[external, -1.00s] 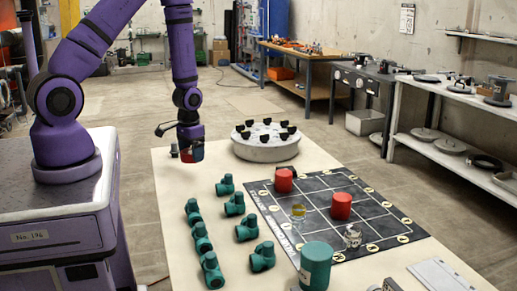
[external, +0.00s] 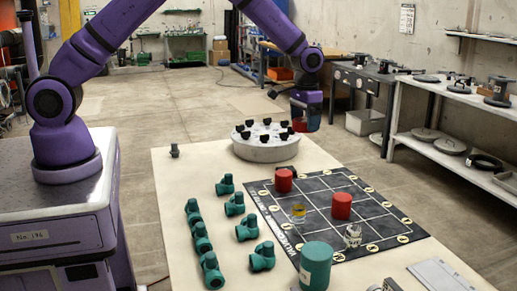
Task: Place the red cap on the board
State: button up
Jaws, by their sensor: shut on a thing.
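My gripper (external: 306,118) is high above the far right edge of the table, just right of the round grey stand. It is shut on a red cap (external: 313,124), which shows only in part below and between the fingers. The board (external: 318,184) is a dark mat with a white grid and pale round marks along its border, lying nearer than my gripper. Two other red caps stand on it, one at its far left corner (external: 283,181) and one near the middle (external: 341,206). A small yellow piece (external: 298,210) and a clear glass-like piece (external: 353,236) also stand on it.
The round grey stand (external: 265,150) with several black knobs is behind the board. Several green pipe fittings (external: 247,228) stand left of it. A green cylinder (external: 315,266) and a grey plate (external: 446,275) are at the front. A small grey piece (external: 174,151) stands at the table's far left.

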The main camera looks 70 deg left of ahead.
aim_at(325, 192)
jog(key=shift+w+d+f+n, duration=0.85)
jog(key=shift+w+f, duration=0.1)
jog(key=shift+f, duration=2.25)
jog(key=shift+w+d+f+n, duration=0.9)
jog(key=shift+w+f, duration=0.05)
jog(key=shift+f, duration=2.25)
jog(key=shift+w+d+f+n, duration=0.85)
jog(key=shift+w+f, duration=0.1)
jog(key=shift+f, duration=2.25)
